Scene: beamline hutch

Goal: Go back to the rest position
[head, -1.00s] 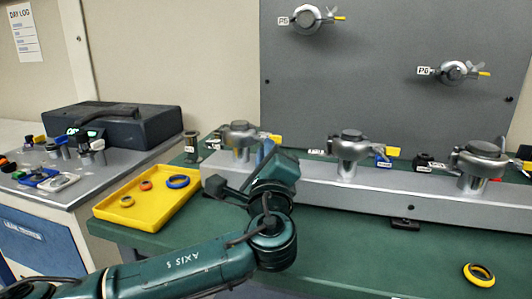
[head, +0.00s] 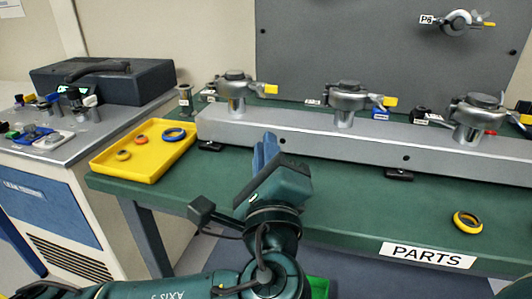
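My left arm comes up from the bottom edge in the head view. Its gripper (head: 266,150) points away from me over the green bench (head: 350,190), in front of the grey rail. Its blue fingers lie close together, and I see nothing held between them. My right gripper is not in view.
The grey rail (head: 310,133) carries several clamped flanges. A yellow tray (head: 125,172) with several rings sits left of the gripper. A yellow-black ring (head: 467,222) lies at the right, near the PARTS label (head: 428,255). A dark case (head: 105,85) stands far left.

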